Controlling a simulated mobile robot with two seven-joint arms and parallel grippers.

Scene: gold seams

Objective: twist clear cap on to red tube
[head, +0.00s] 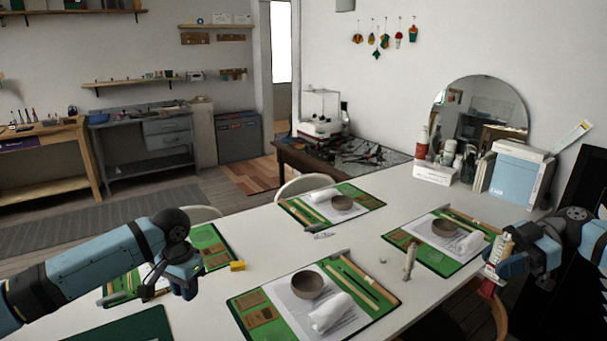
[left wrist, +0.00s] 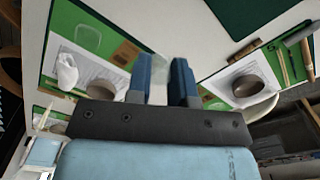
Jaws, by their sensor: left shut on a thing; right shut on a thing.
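My left gripper (head: 180,284) is low over the left end of the white table. In the left wrist view its blue fingers (left wrist: 164,82) are closed on a small pale, see-through thing that looks like the clear cap (left wrist: 160,68). My right gripper (head: 498,267) is at the table's right edge, shut on an upright tube (head: 502,247), pale with reddish-orange marks, which looks like the red tube. Its lower part is hidden by the fingers. The two grippers are far apart, so cap and tube are not touching.
Green mats with bowls, white cloths and sticks lie on the table, one at front centre (head: 251,299). A yellow block (head: 237,265) lies right of my left gripper. Bare table (head: 270,246) lies in the middle.

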